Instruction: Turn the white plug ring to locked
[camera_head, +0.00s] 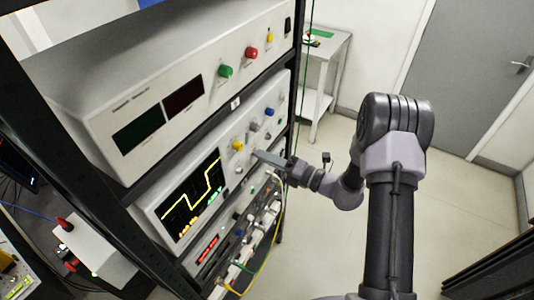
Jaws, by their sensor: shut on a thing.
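My gripper (260,157) reaches in from the right to the front panel of the middle instrument (263,125) in the rack. Its fingertips are at the panel, right of the yellow knob (238,146) and below a pale grey knob (254,126). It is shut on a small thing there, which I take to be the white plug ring. The fingers hide the ring, so its turn position cannot be told.
An upper instrument (190,80) with green and red knobs sits above. Below, cables (272,215) hang in front of a lower unit. The black rack post (297,70) stands close by. Floor (320,230) to the right is clear. A small table (325,60) stands behind.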

